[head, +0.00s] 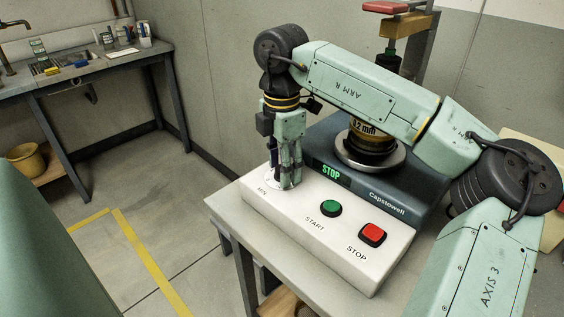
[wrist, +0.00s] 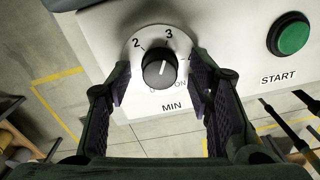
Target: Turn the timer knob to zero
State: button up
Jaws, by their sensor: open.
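The timer knob (wrist: 160,70) is a black round knob on a pale dial plate (wrist: 139,47) marked 2, 3, 4, ON and MIN in the wrist view. A short white line shows on its top, close to upright and tilted slightly right; the side it points to is unclear. My gripper (wrist: 160,77) is open, one finger on each side of the knob, with gaps visible between fingers and knob. In the head view my gripper (head: 286,181) points down over the left corner of the white panel (head: 287,215), and its fingers hide the knob.
A green START button (head: 331,208) and a red STOP button (head: 373,234) sit right of the knob. A display (head: 331,171) reads STOP in green. A round metal plate with a "2 mm" labelled cylinder (head: 369,139) stands behind. A bench (head: 88,71) stands at far left.

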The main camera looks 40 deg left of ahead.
jog(key=shift+c, duration=0.4)
grip_shut()
